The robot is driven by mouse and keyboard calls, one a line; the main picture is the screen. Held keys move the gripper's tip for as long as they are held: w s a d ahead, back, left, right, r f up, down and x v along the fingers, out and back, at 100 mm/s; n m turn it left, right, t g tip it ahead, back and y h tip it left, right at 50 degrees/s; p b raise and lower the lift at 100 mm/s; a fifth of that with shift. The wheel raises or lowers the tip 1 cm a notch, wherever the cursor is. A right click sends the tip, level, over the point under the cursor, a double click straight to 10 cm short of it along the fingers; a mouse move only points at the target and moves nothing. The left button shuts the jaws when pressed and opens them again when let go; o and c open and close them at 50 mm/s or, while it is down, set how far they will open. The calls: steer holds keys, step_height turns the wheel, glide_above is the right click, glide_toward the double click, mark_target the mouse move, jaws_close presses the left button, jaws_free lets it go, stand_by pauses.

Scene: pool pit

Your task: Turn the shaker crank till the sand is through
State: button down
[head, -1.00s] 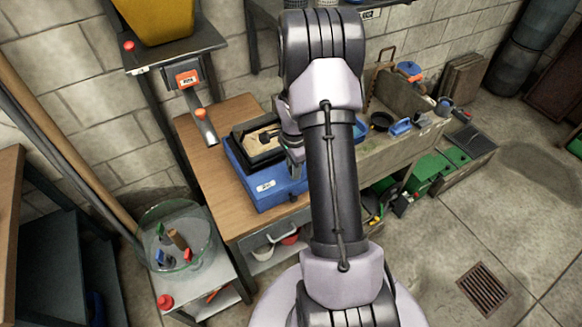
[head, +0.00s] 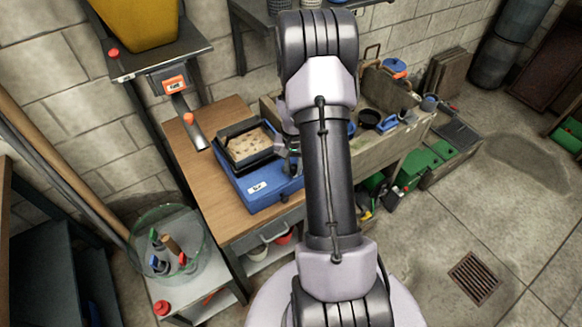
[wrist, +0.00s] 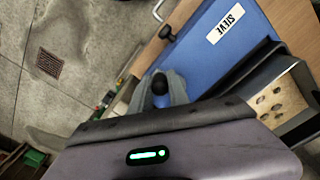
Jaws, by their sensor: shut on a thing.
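The shaker is a blue box (head: 262,192) on the wooden bench, with a label that reads SIEVE in the wrist view (wrist: 205,62). A black tray (head: 222,158) sits on top. It holds tan sand (head: 246,144) with several darker lumps or spots, also visible in the wrist view (wrist: 282,98). My gripper (head: 291,160) is at the right side of the box. In the wrist view my gripper (wrist: 158,95) is shut on the dark crank knob (wrist: 159,82). The crank arm is mostly hidden by the gripper.
The wooden bench (head: 190,135) has free room left of the shaker. The floor at right has a drain.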

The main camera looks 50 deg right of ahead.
steer(key=n, duration=0.2)
steer(key=d+n, duration=0.1)
steer(key=n+p, duration=0.1)
steer(key=n, duration=0.1)
steer(key=shift+w+d+n, duration=0.15)
steer(key=shift+d+n, duration=0.15)
steer(key=shift+d, duration=0.05)
steer(key=shift+w+d+n+p, duration=0.2)
steer(key=shift+d+n+p, duration=0.1)
steer(key=shift+n, duration=0.8)
steer(key=shift+w+d+n+p, duration=0.15)
steer(key=shift+d+n+p, duration=0.15)
steer(key=shift+n, duration=1.1)
steer(key=c, duration=1.3)
jaws_free()
steer(key=shift+o, duration=0.2)
step_height(320, 180, up, 18)
steer(key=p, duration=0.4)
steer(key=shift+f, duration=0.25)
